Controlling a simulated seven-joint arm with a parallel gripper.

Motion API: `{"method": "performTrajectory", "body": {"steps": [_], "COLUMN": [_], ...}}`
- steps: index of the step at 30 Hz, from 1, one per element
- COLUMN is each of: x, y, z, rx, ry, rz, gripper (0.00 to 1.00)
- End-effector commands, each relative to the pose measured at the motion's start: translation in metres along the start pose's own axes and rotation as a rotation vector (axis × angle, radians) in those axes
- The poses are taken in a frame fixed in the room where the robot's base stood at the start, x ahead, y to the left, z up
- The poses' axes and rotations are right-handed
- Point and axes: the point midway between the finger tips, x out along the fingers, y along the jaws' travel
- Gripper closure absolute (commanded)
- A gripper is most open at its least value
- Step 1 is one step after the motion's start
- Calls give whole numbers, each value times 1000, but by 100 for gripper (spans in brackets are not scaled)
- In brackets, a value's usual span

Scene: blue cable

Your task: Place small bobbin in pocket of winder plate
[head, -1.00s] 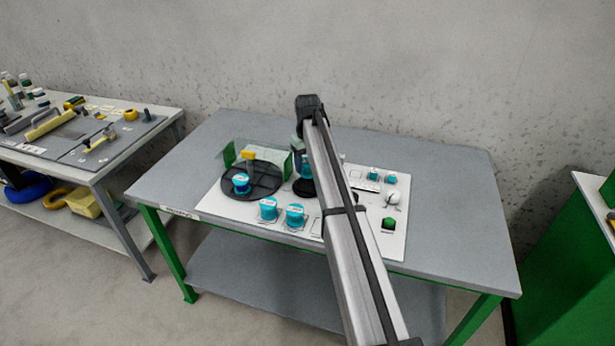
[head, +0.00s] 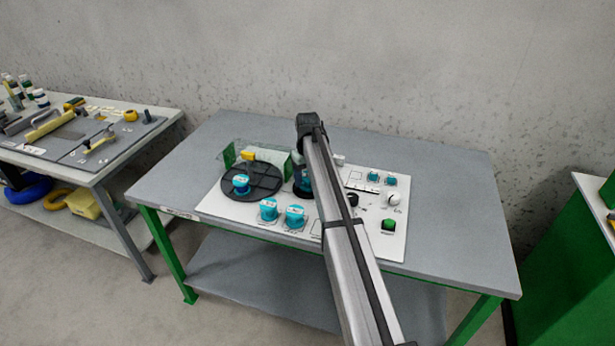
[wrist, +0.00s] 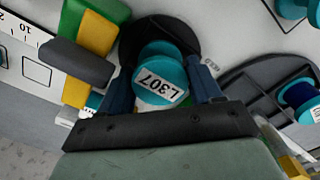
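My gripper (wrist: 163,88) is shut on a teal bobbin (wrist: 160,92) with a white label reading L307, one dark blue finger at each side. The bobbin is over a small black disc (wrist: 128,42); whether it touches the disc cannot be told. In the head view the arm hides most of my gripper, and the held bobbin (head: 303,184) shows only partly. A large dark round plate (head: 262,190) with divided sections is left of it and carries another teal bobbin (head: 241,184). Which disc is the winder plate is not certain.
Two teal bobbins (head: 268,209) (head: 295,216) stand at the board's front, two smaller ones (head: 373,176) (head: 390,180) at back right. A yellow-topped part (head: 247,155) and clear-green guard are behind the large plate. A white knob (head: 393,199) and green button (head: 388,225) are at right.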

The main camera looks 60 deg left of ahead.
Motion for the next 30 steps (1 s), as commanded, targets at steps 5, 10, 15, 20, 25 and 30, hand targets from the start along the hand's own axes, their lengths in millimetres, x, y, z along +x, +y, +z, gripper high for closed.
{"method": "performTrajectory", "body": {"steps": [5, 10, 15, 20, 25, 30], "x": [0, 0, -4, -22, -54, -85], "y": [0, 0, 0, 0, 0, 0], "z": [0, 0, 0, 0, -1, -1], "rx": [0, 0, 0, 0, 0, 0], "ry": [0, 0, 1, 2, 3, 2], "rz": [0, 0, 0, 1, 1, 1], "gripper": [19, 17, 17, 17, 17, 17]}}
